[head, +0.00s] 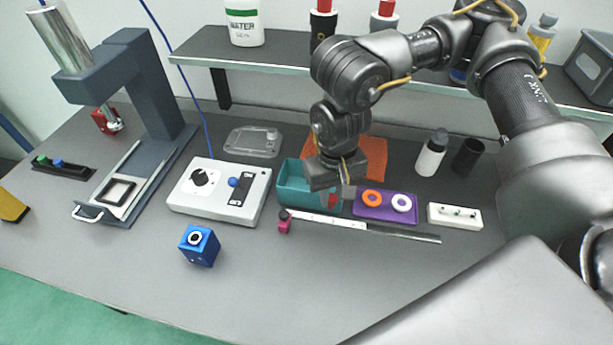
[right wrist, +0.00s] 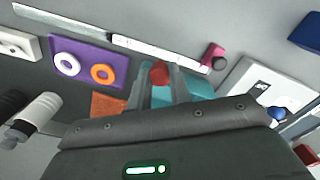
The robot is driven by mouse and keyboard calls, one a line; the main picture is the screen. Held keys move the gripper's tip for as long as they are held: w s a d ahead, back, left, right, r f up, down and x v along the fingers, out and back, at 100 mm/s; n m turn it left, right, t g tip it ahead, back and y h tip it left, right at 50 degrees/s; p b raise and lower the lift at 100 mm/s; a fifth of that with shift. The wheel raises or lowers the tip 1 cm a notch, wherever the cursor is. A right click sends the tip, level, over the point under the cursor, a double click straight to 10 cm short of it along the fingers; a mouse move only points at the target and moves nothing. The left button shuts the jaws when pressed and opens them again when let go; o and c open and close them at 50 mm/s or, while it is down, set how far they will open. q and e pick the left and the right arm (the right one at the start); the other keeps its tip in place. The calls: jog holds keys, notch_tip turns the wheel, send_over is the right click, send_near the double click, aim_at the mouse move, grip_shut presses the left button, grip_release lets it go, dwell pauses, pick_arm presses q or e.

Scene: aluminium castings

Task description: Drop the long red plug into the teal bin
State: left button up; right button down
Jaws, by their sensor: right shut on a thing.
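The teal bin (head: 293,188) stands on the bench near the middle of the head view, and part of it shows behind the fingers in the right wrist view (right wrist: 202,88). My right gripper (head: 338,194) points down over the bin's right part. It is shut on the red plug (right wrist: 160,74), whose rounded red end shows between the two fingertips in the right wrist view. The fingers hide most of the plug, so its length cannot be told. My left gripper is not in view.
Right of the bin is a purple tray (head: 372,211) with an orange and a white ring. A long ruler-like bar (head: 345,221) with a pink-red slider lies in front. A grey control box (head: 215,208) is to the left. An orange mat (head: 376,160) lies behind. The front bench is mostly clear.

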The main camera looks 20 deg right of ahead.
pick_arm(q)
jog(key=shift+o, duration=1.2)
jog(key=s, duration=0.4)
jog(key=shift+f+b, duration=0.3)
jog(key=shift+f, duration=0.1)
pick_arm(e)
jog(key=w+d+r+m, duration=0.2)
jog(key=w+r+m, duration=0.3)
jog(key=w, duration=0.4)
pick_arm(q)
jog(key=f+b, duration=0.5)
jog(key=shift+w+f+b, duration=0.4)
pick_arm(e)
notch_tip(320, 180, down, 7)
jog(key=m, duration=0.1)
jog(key=shift+w+f, duration=0.15)
jog(key=c, duration=1.2)
grip_release()
jog(key=shift+d, duration=0.1)
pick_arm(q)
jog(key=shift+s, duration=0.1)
pick_arm(e)
notch_tip(320, 180, up, 11)
jog(key=shift+f, duration=0.1)
